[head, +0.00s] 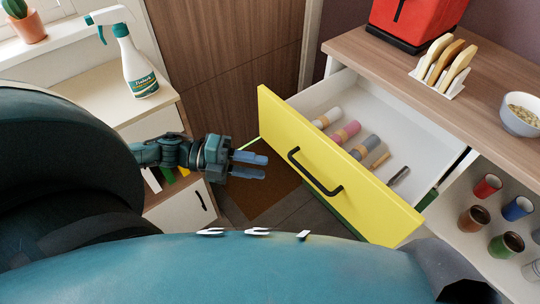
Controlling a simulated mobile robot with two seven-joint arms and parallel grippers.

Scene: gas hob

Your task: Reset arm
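My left gripper (262,167) hangs in front of the open yellow drawer, just left of its front panel. Its two blue fingers point right with a narrow gap between them, and I see nothing held there. The open drawer (330,170) has a yellow front with a dark handle (315,172). The gripper looks apart from the handle. My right gripper is not in view.
The drawer holds several rolled items and small utensils. Above it is a wooden counter (400,84) with a toast rack (440,80), a red appliance (412,20) and a bowl (520,114). Cups (474,219) stand at right. A spray bottle (137,70) stands on the left cabinet.

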